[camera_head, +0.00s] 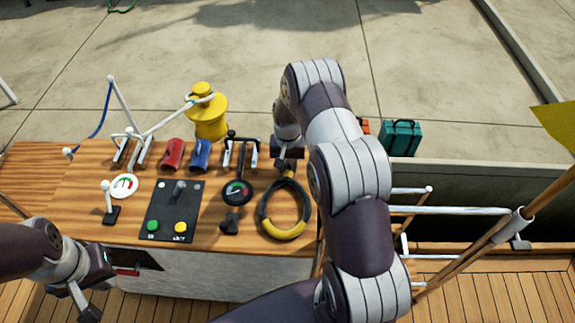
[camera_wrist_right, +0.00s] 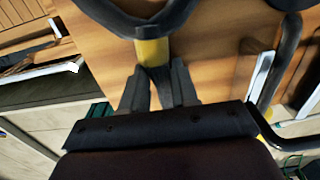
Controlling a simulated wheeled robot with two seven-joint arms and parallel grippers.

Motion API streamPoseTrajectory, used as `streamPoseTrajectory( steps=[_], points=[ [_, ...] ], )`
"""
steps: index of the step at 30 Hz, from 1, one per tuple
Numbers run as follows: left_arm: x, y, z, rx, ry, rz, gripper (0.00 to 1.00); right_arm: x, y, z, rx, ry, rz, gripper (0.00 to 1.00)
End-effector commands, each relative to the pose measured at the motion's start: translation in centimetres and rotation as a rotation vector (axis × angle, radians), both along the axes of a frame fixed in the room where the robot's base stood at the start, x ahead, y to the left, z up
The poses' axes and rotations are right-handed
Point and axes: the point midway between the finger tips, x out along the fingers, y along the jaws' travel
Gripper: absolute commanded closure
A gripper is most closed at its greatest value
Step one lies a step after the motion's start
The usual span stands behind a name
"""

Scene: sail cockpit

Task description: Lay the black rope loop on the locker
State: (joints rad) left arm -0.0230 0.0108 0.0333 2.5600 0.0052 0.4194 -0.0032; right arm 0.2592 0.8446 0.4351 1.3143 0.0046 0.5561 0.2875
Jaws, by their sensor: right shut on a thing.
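The black rope loop (camera_head: 265,207) has yellow bands at its near and far sides and appears over the right end of the wooden-topped locker (camera_head: 75,205). My right gripper (camera_head: 287,168) is shut on the loop's far yellow band. The right wrist view shows the fingers (camera_wrist_right: 165,85) at that yellow band (camera_wrist_right: 152,50), with the black rope (camera_wrist_right: 115,18) curving away over wood. I cannot tell whether the loop touches the top. My left gripper (camera_head: 82,298) is at the lower left, in front of the locker, clear of the loop; its jaw opening is unclear.
A black switch panel (camera_head: 160,222), round gauges (camera_head: 124,186), a red winch handle holder (camera_head: 173,153) and a blue one (camera_head: 200,153) crowd the top left of the loop. A yellow bollard (camera_head: 207,120) stands behind. White rails (camera_head: 450,210) and a teal case (camera_head: 400,138) are at right.

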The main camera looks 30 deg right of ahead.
Motion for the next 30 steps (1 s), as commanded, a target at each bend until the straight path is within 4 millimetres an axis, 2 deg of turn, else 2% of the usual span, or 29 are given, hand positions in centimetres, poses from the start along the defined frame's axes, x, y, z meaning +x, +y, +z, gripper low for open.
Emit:
streamPoseTrajectory(
  steps=[9, 10, 12, 19, 22, 26, 30],
  points=[
    [0.0, 0.0, -0.3, 0.0, 0.0, 0.0, 1.0, 0.0, 0.0, -0.5, -0.001, -0.001, 0.001, 1.0],
    [0.0, 0.0, -0.2, 0.0, 0.0, 0.0, 1.0, 0.0, 0.0, -0.5, -0.001, -0.001, 0.001, 0.65],
    [0.0, 0.0, -0.2, 0.0, 0.0, 0.0, 1.0, 0.0, 0.0, -0.4, -0.001, -0.001, 0.001, 0.46],
    [0.0, 0.0, -0.1, 0.0, 0.0, 0.0, 1.0, 0.0, 0.0, -0.4, -0.001, -0.001, 0.001, 0.46],
    [0.0, 0.0, 0.1, 0.0, 0.0, 0.0, 1.0, 0.1, 0.0, 0.3, -0.001, -0.003, 0.001, 0.46],
    [0.0, 0.0, 0.5, 0.0, 0.0, 0.0, 1.0, 0.2, 0.0, 3.1, -0.001, -0.006, 0.001, 0.46],
    [0.0, 0.0, 0.9, 0.0, 0.0, 0.0, 1.0, 0.2, -0.1, 7.0, -0.001, -0.006, 0.001, 0.46]
  ],
)
